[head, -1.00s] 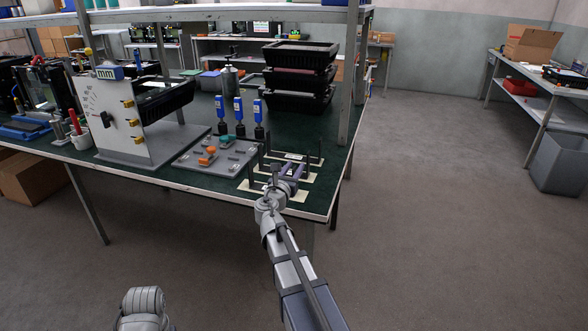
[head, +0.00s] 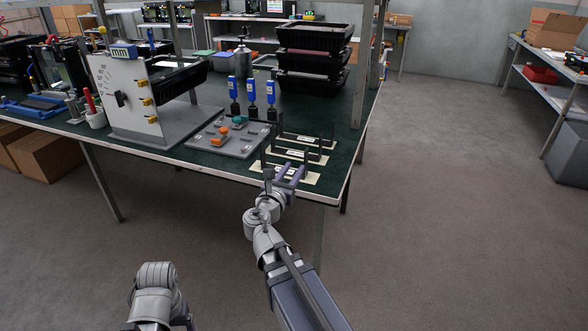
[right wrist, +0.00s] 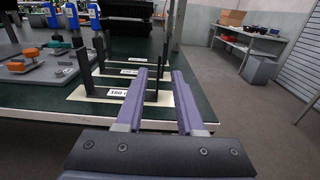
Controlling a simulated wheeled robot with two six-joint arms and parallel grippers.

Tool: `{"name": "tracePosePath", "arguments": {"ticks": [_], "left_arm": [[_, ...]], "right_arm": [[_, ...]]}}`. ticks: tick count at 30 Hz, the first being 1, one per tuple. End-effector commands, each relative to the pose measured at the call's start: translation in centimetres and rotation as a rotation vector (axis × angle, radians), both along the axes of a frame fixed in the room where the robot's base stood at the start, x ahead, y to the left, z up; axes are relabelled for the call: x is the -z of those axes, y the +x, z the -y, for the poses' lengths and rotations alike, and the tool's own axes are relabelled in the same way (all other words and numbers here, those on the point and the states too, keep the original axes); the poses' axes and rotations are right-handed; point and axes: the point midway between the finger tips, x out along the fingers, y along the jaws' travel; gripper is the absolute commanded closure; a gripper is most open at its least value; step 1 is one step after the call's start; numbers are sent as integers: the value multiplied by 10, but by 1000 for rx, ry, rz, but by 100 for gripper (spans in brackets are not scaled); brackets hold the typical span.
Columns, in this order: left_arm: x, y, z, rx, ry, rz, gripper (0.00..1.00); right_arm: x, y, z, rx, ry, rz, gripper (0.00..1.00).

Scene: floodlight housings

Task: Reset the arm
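My right gripper (head: 289,173) is at the front right corner of the green-topped workbench (head: 338,170), by the nearest of several cream label plates with black upright posts (head: 297,153).
A grey board with orange and green knobs (head: 229,140), blue-topped bottles (head: 252,92), a white panel stand (head: 130,100) and stacked black trays (head: 313,60) stand on the bench. Open floor (head: 440,210) lies to the right. A side table (head: 560,92) stands far right.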

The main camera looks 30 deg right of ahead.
Motion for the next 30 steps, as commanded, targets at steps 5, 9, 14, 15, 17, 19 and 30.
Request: {"name": "tracePosePath", "arguments": {"ticks": [5,9,14,15,17,19,30], "left_arm": [[0,0,0,0,0,0,20],[0,0,0,0,0,0,20],[-16,0,0,0,0,0,20],[-26,0,0,0,0,0,20],[-45,0,0,0,0,0,20],[-70,0,0,0,0,0,20],[-187,0,0,-1,0,0,20]], "right_arm": [[0,0,0,0,0,0,63],[0,0,0,0,0,0,63],[-7,-3,-5,16,95,46,63],[-9,-6,-9,30,168,80,63],[-12,-11,-19,65,312,146,63],[-12,-21,-35,131,523,236,63],[2,-108,-188,831,1453,518,63]]}}
